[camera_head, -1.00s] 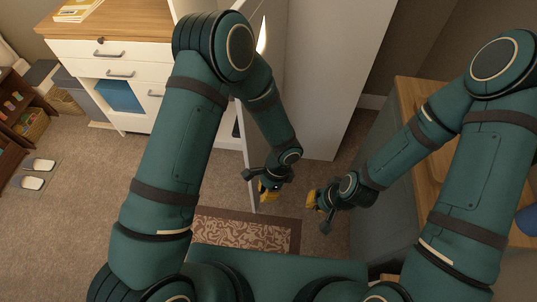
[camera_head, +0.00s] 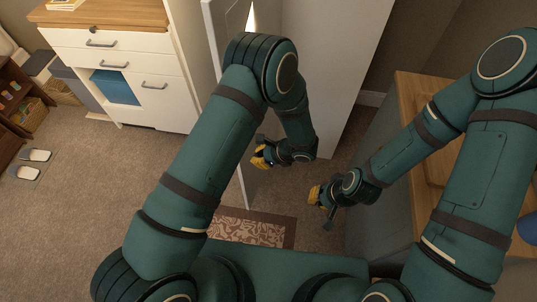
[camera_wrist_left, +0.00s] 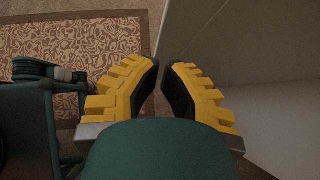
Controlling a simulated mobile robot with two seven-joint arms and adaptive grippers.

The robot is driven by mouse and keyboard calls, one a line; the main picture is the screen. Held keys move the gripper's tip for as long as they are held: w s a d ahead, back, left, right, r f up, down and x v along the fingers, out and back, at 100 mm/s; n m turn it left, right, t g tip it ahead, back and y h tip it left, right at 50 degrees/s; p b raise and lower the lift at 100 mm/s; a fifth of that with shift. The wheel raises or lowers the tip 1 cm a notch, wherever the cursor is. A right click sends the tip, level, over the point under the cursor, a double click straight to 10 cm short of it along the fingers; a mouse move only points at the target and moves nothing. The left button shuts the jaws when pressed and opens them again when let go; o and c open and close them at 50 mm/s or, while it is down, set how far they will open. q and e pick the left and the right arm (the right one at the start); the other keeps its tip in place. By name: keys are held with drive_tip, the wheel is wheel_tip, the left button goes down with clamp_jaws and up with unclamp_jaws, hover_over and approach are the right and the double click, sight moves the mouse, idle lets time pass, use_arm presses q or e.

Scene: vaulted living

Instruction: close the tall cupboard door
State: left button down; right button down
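The tall cupboard (camera_head: 335,70) is white and stands at the top middle of the head view. Its door (camera_head: 243,187) stands open, a narrow pale panel seen nearly edge-on and partly hidden by my left arm. My left gripper (camera_head: 259,157) has yellow fingers and is close to the door's free edge; contact is unclear. In the left wrist view its fingertips (camera_wrist_left: 161,66) are nearly together with nothing between them, beside a large pale panel that seems to be the door. My right gripper (camera_head: 315,195) is low, right of the door and apart from it; its opening is unclear.
A white drawer unit (camera_head: 135,50) with a wooden top stands left of the cupboard. A patterned rug (camera_head: 250,231) lies below the door. A grey unit with a wooden top (camera_head: 408,100) is at the right.

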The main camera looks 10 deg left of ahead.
use_arm(q)
drive_tip(key=shift+w+a+f, duration=0.2)
drive_tip(key=shift+a, duration=0.65)
drive_tip(key=shift+w+a+f, duration=0.15)
drive_tip(key=shift+a, duration=0.7)
drive_tip(key=shift+w+a+f, duration=0.2)
drive_tip(key=shift+a, duration=0.65)
drive_tip(key=shift+a, duration=0.15)
